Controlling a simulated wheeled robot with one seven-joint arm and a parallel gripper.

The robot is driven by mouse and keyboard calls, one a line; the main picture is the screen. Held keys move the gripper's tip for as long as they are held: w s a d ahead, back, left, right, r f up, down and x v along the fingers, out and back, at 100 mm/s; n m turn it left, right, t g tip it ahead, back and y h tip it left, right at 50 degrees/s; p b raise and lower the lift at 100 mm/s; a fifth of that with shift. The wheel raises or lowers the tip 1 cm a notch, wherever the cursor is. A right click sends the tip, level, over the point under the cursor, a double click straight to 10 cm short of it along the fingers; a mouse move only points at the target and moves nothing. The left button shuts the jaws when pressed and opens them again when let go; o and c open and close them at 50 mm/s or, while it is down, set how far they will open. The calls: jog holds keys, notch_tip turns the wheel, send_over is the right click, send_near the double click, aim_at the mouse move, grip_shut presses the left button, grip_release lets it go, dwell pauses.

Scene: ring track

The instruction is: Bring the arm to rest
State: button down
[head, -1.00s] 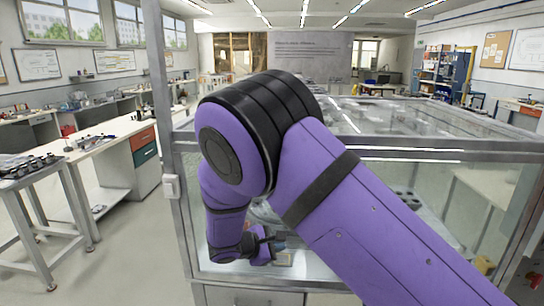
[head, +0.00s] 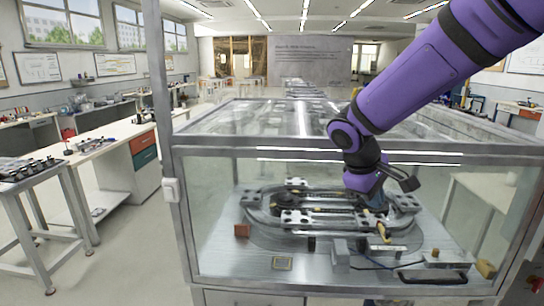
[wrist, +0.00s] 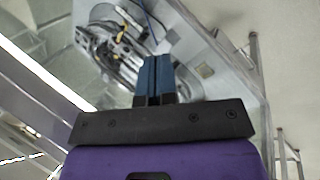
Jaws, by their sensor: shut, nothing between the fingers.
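My arm comes in from the upper right of the head view, purple with black bands. My gripper (head: 376,203) hangs at its lower end, in front of the right part of the ring track (head: 262,213) as seen from the head. In the wrist view my gripper (wrist: 154,62) shows two blue fingers side by side, closed together with nothing between them. The ring track also shows in the wrist view (wrist: 112,62), beyond the fingertips. The arm hides part of the track's right end in the head view.
The track stands in a metal-framed glass enclosure (head: 300,152). A reddish-brown block (head: 241,231), a small square plate (head: 282,264) and a black handle (head: 432,277) are on its deck.

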jog(key=s+d+r+m+t+y, duration=0.1)
jog(key=s+d+r+m, duration=0.1)
jog(key=s, duration=0.5)
jog(key=s+d+r+m+t+y, duration=0.1)
jog(key=s+d+r+m+y, duration=0.1)
jog(key=s, duration=0.6)
jog(key=s+d+r+m+t+y, duration=0.1)
jog(key=s+d+r+m, duration=0.2)
jog(key=s, duration=0.4)
notch_tip(320, 180, up, 2)
jog(key=shift+s+d+r+m+t+y, duration=0.2)
jog(key=shift+s+d+m+t+y, duration=0.2)
jog(key=shift+d, duration=0.3)
jog(key=shift+d, duration=0.1)
